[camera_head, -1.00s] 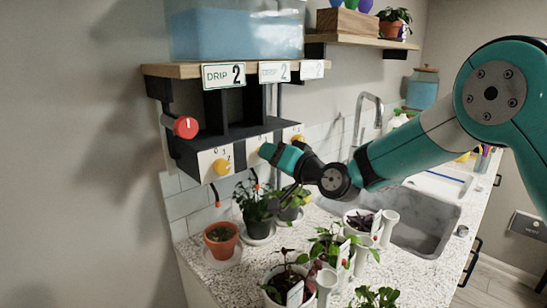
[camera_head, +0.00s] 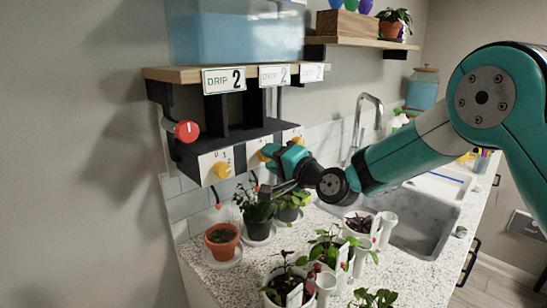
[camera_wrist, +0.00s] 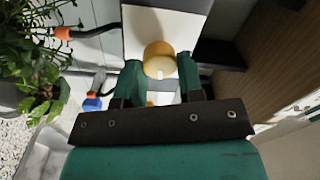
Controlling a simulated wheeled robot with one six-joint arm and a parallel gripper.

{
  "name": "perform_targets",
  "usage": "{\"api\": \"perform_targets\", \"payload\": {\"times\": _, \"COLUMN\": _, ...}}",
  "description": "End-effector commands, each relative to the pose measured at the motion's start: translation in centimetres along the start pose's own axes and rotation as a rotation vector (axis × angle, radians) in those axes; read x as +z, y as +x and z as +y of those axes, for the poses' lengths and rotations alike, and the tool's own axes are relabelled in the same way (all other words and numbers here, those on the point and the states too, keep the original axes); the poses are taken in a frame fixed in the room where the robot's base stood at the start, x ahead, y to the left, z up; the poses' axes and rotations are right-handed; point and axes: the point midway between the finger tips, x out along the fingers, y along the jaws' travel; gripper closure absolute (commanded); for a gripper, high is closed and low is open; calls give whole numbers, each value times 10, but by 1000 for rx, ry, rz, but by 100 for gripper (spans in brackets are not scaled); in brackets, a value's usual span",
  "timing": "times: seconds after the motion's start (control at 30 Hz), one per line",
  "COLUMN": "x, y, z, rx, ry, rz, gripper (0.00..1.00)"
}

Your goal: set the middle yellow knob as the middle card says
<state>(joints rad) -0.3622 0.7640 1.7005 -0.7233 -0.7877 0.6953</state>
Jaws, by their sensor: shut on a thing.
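The middle yellow knob (camera_head: 264,152) sits on the front of the dark valve box, partly covered by my gripper. My gripper (camera_head: 274,157) is shut on this knob. In the wrist view the round yellow knob (camera_wrist: 158,58) shows between the two green fingertips of my gripper (camera_wrist: 160,75), with a pale mark on its near side. The number it points to cannot be read. The middle card (camera_head: 275,75) hangs on the shelf edge above and reads DRIP 2.
A left yellow knob (camera_head: 222,170) and a right yellow knob (camera_head: 298,140) flank the middle one. A red knob (camera_head: 187,131) is on the box's left side. Potted plants, including a terracotta pot (camera_head: 222,240), stand below on the speckled counter (camera_head: 195,255).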

Motion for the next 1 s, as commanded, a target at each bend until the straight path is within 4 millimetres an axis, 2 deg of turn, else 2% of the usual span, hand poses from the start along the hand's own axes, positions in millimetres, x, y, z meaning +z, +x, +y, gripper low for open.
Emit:
{"api": "perform_targets", "payload": {"times": 0.37, "x": 1, "y": 0, "z": 0, "rx": 0, "ry": 4, "rz": -1, "gripper": 89}}
{"api": "perform_targets", "payload": {"times": 0.4, "x": 1, "y": 0, "z": 0, "rx": 0, "ry": 4, "rz": -1, "gripper": 60}}
{"api": "perform_targets", "payload": {"times": 0.5, "x": 1, "y": 0, "z": 0, "rx": 0, "ry": 4, "rz": -1, "gripper": 39}}
{"api": "perform_targets", "payload": {"times": 0.83, "x": 0, "y": -3, "z": 1, "rx": 1, "ry": 3, "rz": 0, "gripper": 39}}
{"api": "perform_targets", "payload": {"times": 1.0, "x": 0, "y": -25, "z": 4, "rx": 3, "ry": 4, "rz": 2, "gripper": 39}}
